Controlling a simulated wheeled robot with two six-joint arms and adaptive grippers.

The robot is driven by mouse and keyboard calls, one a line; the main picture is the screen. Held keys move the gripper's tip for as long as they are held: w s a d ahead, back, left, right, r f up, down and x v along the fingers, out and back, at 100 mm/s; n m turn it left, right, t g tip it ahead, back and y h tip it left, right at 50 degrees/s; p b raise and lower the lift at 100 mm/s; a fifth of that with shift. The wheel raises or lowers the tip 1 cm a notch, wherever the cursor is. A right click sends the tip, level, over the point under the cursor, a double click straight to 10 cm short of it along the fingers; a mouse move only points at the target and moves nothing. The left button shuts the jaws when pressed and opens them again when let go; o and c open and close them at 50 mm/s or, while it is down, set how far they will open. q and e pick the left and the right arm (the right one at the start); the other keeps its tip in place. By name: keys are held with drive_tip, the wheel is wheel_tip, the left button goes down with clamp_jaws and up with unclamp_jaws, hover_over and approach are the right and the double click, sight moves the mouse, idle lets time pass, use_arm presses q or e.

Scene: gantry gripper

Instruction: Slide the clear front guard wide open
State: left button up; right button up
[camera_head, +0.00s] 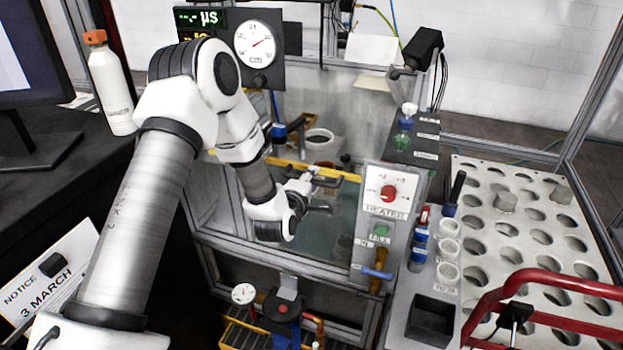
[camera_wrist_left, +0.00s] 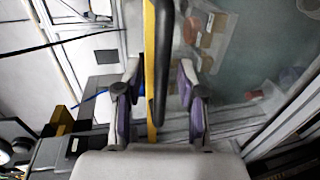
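The clear front guard (camera_head: 325,230) is a see-through panel with a yellow top edge (camera_head: 347,175), on the front of the framed enclosure. My left gripper (camera_head: 318,190) is at this edge. In the left wrist view the yellow edge (camera_wrist_left: 150,75) and a black bar-shaped handle (camera_wrist_left: 162,55) run between the fingers of my left gripper (camera_wrist_left: 160,105). The fingers stand open, one on each side, with visible gaps. Contact with the handle cannot be made out. My right gripper is not in view.
A grey heater panel (camera_head: 380,225) with a red knob stands right of the guard. Farther right are a perforated white rack (camera_head: 515,235) and a red tubular handle (camera_head: 535,280). A dark desk with a bottle (camera_head: 110,85) is at the left.

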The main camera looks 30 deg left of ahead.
use_arm(q)
drive_tip(key=shift+s, duration=0.1)
drive_tip(key=shift+f, duration=0.1)
clamp_jaws()
drive_tip(key=shift+f+b, duration=0.5)
drive_tip(key=b, duration=2.6)
approach(316, 255)
drive_tip(key=x, duration=0.5)
unclamp_jaws()
drive_tip(key=shift+r, duration=0.15)
drive_tip(key=v, duration=1.2)
